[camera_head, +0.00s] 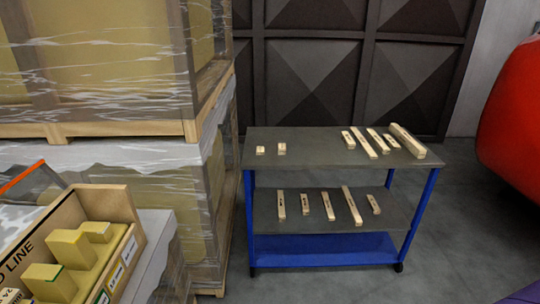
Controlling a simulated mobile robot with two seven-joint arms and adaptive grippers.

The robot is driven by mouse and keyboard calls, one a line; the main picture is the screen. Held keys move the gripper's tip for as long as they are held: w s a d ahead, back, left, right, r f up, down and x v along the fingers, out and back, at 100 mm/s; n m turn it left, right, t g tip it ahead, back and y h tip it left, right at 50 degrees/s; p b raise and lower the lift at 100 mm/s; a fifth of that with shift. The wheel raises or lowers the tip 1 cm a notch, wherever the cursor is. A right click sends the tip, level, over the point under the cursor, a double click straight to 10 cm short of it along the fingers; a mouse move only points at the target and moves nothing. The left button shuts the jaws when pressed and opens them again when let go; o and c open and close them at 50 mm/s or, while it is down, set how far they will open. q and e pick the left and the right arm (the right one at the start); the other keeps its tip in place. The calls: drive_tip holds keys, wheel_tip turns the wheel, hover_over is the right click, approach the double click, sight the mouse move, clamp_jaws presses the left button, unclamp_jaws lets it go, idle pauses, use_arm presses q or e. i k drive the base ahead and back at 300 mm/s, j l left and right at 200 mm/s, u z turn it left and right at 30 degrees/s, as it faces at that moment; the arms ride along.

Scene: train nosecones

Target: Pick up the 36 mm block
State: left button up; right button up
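Several pale wooden blocks of different lengths lie on a two-level cart; I cannot read their size markings, so I cannot tell which is the 36 mm block. Two small blocks lie at the left of the cart's top, one (260,150) left of the other (282,148). At the top right lie a short block (348,140), two longer ones (363,143) (378,141), another short block (391,141) and a thick long block (407,141). The lower shelf holds several more, including a long block (351,205) and a short one (373,204). Neither gripper is in view.
The cart (320,160) has a grey top and blue legs. Wrapped pallets (110,60) stand at the left. A wooden box (100,203) with yellow blocks is at the lower left. A red rounded body (515,110) is at the right. Grey floor is clear in front of the cart.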

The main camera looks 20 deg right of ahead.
sight(281, 147)
drive_tip(key=i+l, duration=0.15)
drive_tip(key=l, duration=0.25)
drive_tip(key=i+l, duration=0.2)
drive_tip(key=l, duration=0.15)
drive_tip(key=i+l, duration=0.15)
drive_tip(key=l, duration=0.25)
drive_tip(key=i+l, duration=0.15)
drive_tip(key=l, duration=0.25)
drive_tip(key=i+l, duration=0.15)
drive_tip(key=l, duration=0.25)
drive_tip(key=i+l, duration=0.2)
drive_tip(key=l, duration=0.15)
drive_tip(key=i+l+z, duration=0.1)
drive_tip(key=l, duration=0.3)
drive_tip(key=i+l, duration=0.25)
drive_tip(key=l, duration=0.15)
